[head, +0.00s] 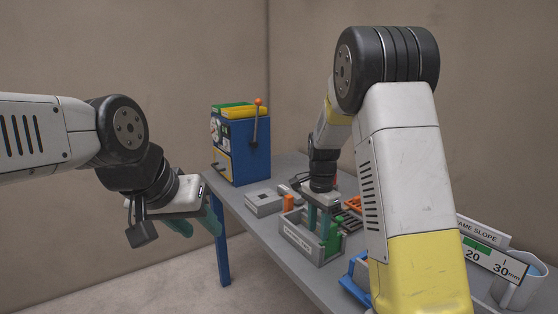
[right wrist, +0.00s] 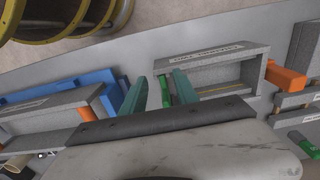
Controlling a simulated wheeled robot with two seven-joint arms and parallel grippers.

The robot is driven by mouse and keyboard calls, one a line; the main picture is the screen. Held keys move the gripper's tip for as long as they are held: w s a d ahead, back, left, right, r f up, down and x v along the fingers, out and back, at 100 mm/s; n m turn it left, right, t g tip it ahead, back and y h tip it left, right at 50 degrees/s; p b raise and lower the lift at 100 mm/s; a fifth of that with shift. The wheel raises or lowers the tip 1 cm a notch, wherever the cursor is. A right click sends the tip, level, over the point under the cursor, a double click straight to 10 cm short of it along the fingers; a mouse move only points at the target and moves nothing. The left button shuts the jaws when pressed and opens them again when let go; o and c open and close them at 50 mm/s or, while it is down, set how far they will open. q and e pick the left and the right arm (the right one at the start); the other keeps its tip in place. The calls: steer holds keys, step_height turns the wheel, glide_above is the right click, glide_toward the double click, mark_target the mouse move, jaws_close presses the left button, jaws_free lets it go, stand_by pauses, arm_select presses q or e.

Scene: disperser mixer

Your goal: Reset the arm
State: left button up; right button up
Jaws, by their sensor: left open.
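My left arm reaches in from the left in the head view. Its gripper (head: 197,226) with teal fingers is open and empty, hanging off the left side of the grey table (head: 285,240). My right arm bends down over the table. Its gripper (head: 318,216) has teal fingers pointing down at a grey labelled tray (head: 298,240). In the right wrist view the right gripper's fingers (right wrist: 160,84) stand apart beside that tray (right wrist: 215,62). A narrow green piece (right wrist: 165,92) shows between them, with gaps to the fingers.
A blue machine (head: 238,145) with an orange-knobbed lever stands at the table's far end. A grey box (head: 264,203) and orange pieces lie near the tray. A sign with a scale (head: 495,255) and a white container (head: 520,285) are at the right. Floor left of the table is clear.

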steer(key=s+d+r+n+t+y, duration=0.25)
steer(key=s+r+n, duration=0.25)
steer(key=s+r, duration=0.6)
steer(key=s+r+n+t, duration=0.2)
steer(key=s+r+n, duration=0.1)
steer(key=s, duration=0.3)
steer(key=s+r+n+t, duration=0.1)
steer(key=s+r+n, duration=0.2)
steer(key=s, duration=0.4)
steer(key=shift+s+d+r+n+t, duration=0.15)
steer(key=shift+d+n+t, duration=0.05)
steer(key=shift+n+t, duration=0.2)
